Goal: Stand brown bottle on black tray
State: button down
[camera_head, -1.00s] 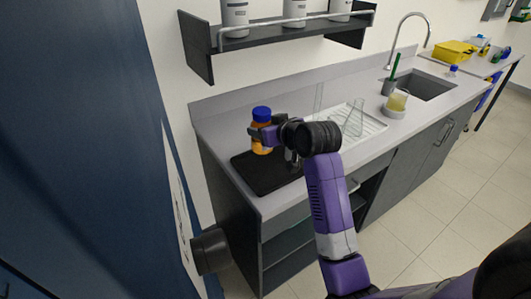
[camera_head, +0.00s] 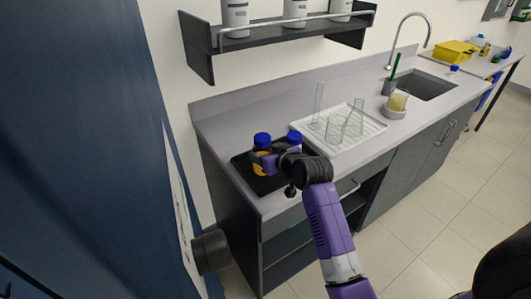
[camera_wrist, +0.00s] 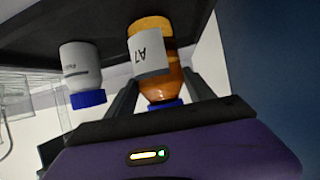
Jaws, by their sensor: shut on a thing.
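The brown bottle (camera_head: 261,163) has a blue cap and an amber body. In the wrist view the brown bottle (camera_wrist: 155,65) shows a white label reading A7. My gripper (camera_head: 268,160) is shut on it, with one finger on each side near the shoulder in the wrist view (camera_wrist: 160,88). The bottle looks upright over the black tray (camera_head: 268,187) at the counter's left end. The wrist view is inverted, so the cap points down there. Its base is close to the dark surface; I cannot tell whether it touches.
A white bottle with a blue cap (camera_head: 294,137) stands close to the right, partly hidden by my arm; it also shows in the wrist view (camera_wrist: 80,65). A white drying rack (camera_head: 372,126) with clear glassware lies further right. A dark shelf (camera_head: 270,38) hangs above.

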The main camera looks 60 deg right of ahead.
jog(key=shift+c, duration=1.8)
grip_release()
jog(key=shift+f, duration=0.1)
